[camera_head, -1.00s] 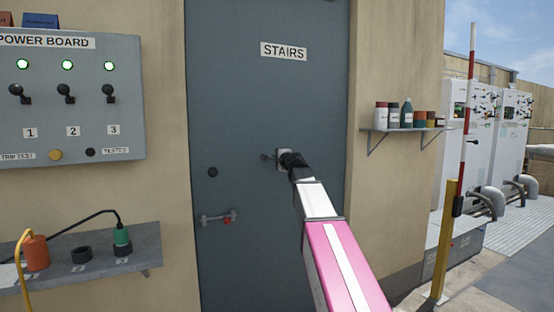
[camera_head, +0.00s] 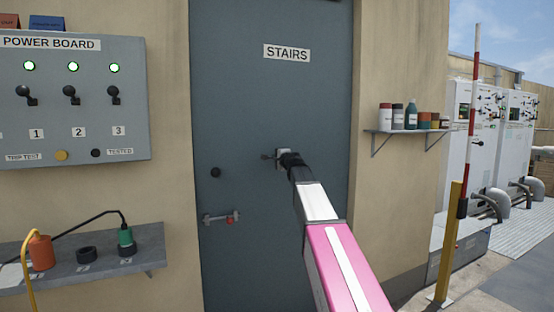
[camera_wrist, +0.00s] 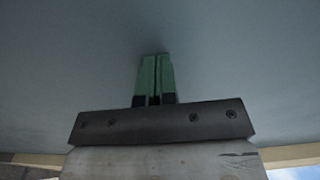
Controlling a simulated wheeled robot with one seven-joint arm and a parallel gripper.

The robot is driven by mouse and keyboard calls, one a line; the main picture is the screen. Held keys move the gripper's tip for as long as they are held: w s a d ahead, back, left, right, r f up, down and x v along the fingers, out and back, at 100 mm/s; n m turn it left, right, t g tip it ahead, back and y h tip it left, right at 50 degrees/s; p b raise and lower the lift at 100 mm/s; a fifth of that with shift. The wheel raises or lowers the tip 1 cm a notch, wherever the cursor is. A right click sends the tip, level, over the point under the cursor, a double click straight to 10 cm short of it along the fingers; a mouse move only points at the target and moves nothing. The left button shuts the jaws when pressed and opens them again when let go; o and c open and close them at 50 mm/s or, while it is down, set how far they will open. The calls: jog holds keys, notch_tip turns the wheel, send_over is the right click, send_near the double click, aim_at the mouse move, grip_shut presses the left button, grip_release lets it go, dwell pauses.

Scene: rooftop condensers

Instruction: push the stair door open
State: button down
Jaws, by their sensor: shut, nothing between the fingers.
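The stair door (camera_head: 300,100) is a grey-blue panel with a white STAIRS sign (camera_head: 286,53). It stands in its frame in the tan wall, and I see no clear gap at its edges.
A power board (camera_head: 70,130) and a shelf with plugs (camera_head: 150,258) are on the left. A small shelf with bottles (camera_head: 405,131) is right of the door. A yellow post (camera_head: 448,240) and white condenser cabinets (camera_head: 480,150) stand further right.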

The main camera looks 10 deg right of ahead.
jog(key=shift+x, duration=2.05)
jog(key=shift+w+d, duration=0.1)
jog(key=shift+x, duration=1.95)
jog(key=shift+d, duration=0.2)
jog(key=shift+d+x, duration=0.2)
jog(key=shift+x, duration=0.8)
jog(key=shift+d+x, duration=0.2)
jog(key=shift+x, duration=0.8)
jog(key=shift+w, duration=0.15)
